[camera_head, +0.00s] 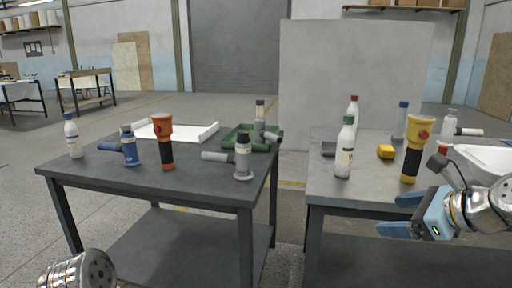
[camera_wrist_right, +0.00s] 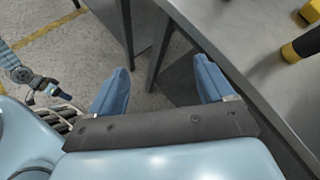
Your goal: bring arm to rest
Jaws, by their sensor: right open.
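My right gripper (camera_head: 405,216) is at the right of the head view, in front of the right table's front edge. It is open and nothing is between its blue fingers. In the right wrist view the two fingers (camera_wrist_right: 160,88) stand wide apart, with floor and a table leg beyond them. Of my left arm only a metal link (camera_head: 77,272) shows at the bottom left of the head view; its gripper is out of view.
The left table (camera_head: 205,188) bears a flashlight (camera_head: 164,142), bottles, a white tray (camera_head: 208,131) and a green tray (camera_head: 232,131).

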